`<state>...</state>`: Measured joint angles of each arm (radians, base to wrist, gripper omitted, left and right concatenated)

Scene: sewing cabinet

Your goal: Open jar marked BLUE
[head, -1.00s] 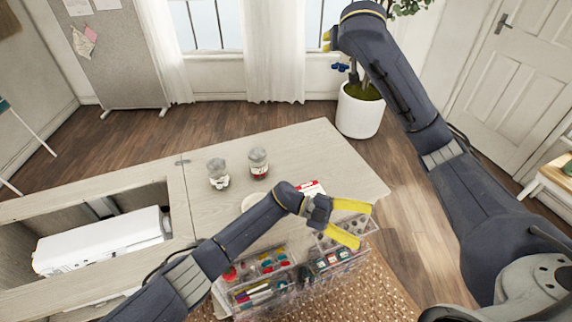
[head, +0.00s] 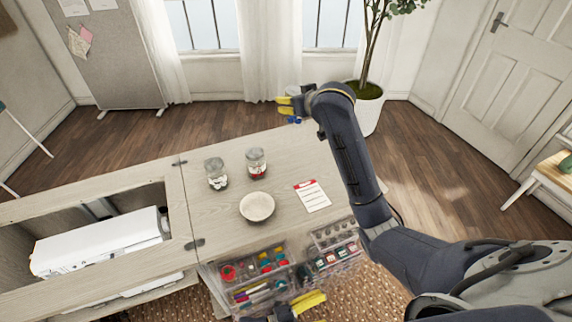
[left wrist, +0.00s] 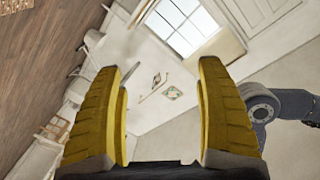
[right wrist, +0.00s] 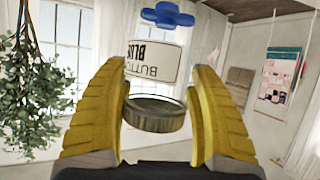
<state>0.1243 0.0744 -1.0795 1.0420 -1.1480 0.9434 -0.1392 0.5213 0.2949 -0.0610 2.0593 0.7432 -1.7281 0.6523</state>
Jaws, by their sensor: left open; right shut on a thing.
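My right gripper (head: 284,104) is shut on the metal lid (right wrist: 154,114) of the BLUE jar and holds it in the air near the table's far right corner. In the right wrist view the clear jar's pale label (right wrist: 153,62) reads BLUE upside down. Blue contents (right wrist: 167,14) show beyond the label, and also below the gripper in the head view (head: 294,121). The glass itself is hard to make out. My left gripper (head: 312,302) is low at the front of the cabinet, empty; its fingers stand apart in the left wrist view (left wrist: 163,110).
A pale bowl (head: 257,207) and a note card (head: 312,196) lie nearer the front. Clear organizers (head: 262,278) line the front edge.

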